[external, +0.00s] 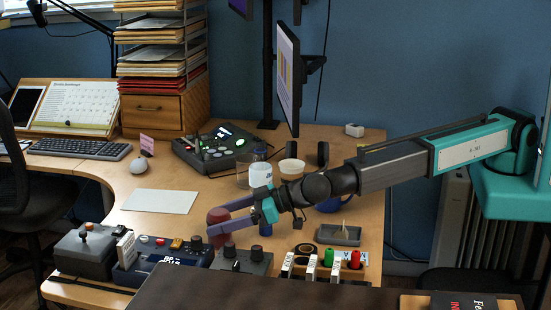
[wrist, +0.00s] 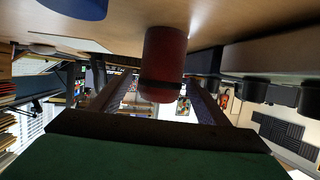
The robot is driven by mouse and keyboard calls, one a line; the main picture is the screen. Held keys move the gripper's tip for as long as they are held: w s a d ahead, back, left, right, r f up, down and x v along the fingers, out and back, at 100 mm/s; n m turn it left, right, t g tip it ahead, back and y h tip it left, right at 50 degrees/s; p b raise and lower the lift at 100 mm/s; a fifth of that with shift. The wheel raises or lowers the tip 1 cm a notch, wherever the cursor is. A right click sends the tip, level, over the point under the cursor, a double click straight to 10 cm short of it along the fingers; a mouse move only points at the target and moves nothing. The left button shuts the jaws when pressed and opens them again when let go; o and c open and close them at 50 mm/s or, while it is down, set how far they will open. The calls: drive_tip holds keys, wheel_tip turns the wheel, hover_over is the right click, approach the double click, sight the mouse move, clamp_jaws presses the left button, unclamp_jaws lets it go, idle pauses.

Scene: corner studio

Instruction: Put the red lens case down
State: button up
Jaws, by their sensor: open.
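The red lens case (external: 217,216) is a short dark-red cylinder at the front middle of the desk, partly hidden by a finger of my gripper (external: 215,232). In the wrist view, which looks upside down, the red lens case (wrist: 166,55) stands with one end against the desk surface, with a dark band around it. My gripper is open, with one finger on each side of the case. I cannot tell whether either finger touches it.
A black control box (external: 241,262) stands close in front of the case, and a blue device (external: 163,262) is to its left. A white sheet (external: 160,201) lies to the left. A white jar (external: 260,175) stands behind my gripper. A grey tray (external: 338,235) is to the right.

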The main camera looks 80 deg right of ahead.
sight(219, 211)
drive_tip(key=shift+w+f, duration=0.15)
drive_tip(key=shift+w, duration=0.25)
drive_tip(key=c, duration=1.5)
drive_tip(key=shift+o, duration=0.2)
drive_tip(key=shift+r, duration=0.2)
drive_tip(key=shift+s+r, duration=0.1)
drive_tip(key=shift+r, duration=1.6)
drive_tip(key=s+d+b, duration=0.1)
drive_tip(key=s+d, duration=0.2)
drive_tip(key=s, duration=0.4)
drive_tip(key=s+d+r+b, duration=0.1)
drive_tip(key=s+d, duration=0.3)
drive_tip(key=s, duration=0.3)
drive_tip(key=shift+d+r+b, duration=0.15)
drive_tip(key=shift+d+b, duration=0.15)
